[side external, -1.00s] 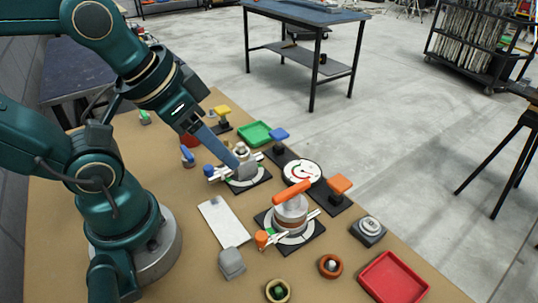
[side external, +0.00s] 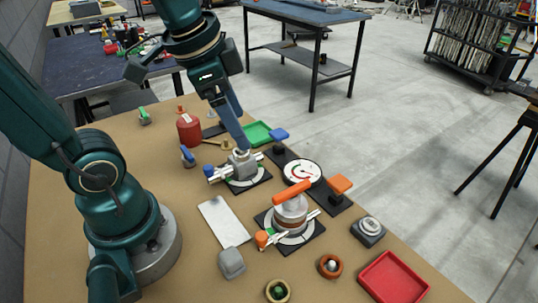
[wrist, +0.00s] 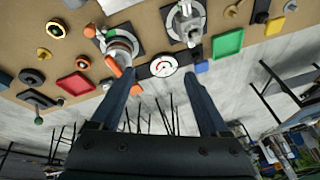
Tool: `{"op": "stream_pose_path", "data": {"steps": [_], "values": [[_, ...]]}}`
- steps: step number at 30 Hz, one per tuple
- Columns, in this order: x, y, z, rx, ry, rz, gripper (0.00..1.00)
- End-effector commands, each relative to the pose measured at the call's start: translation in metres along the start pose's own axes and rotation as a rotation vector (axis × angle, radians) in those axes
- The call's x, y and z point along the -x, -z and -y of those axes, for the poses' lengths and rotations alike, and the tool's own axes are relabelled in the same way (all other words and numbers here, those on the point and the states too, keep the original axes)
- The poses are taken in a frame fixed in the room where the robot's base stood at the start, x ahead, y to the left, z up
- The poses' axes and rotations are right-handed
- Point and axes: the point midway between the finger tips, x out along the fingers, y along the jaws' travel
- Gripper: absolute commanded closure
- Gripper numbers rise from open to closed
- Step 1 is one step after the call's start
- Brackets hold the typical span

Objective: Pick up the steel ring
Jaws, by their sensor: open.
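I cannot single out a separate steel ring with certainty. A grey metal fitting with a small shiny round top (side external: 241,165) stands on a dark square plate with a pale dial; it also shows in the wrist view (wrist: 187,20). My gripper (side external: 242,146) is just above and behind this fitting in the side view. One finger overlaps the fitting's top there, so contact is unclear. In the wrist view my gripper (wrist: 161,80) has its two fingers wide apart with nothing between them.
An orange-handled valve (side external: 291,212) and a round gauge (side external: 301,173) stand to the right. A red can (side external: 189,130), green tray (side external: 257,134), red tray (side external: 394,279), brown ring-shaped holder (side external: 331,266) and grey block (side external: 231,263) are around. A pale flat plate (side external: 223,221) lies nearby.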

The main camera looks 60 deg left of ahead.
Motion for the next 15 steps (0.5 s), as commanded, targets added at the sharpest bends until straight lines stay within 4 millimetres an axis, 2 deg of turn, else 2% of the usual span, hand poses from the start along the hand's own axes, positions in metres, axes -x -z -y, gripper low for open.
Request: {"op": "stream_pose_path", "data": {"steps": [4, 9, 15], "values": [[-0.022, 0.008, 0.03, -0.064, -0.042, 0.109, 0.21], [-0.053, 0.005, 0.06, -0.081, -0.109, 0.212, 0.21], [-0.08, -0.008, 0.077, -0.018, -0.167, 0.29, 0.21]]}}
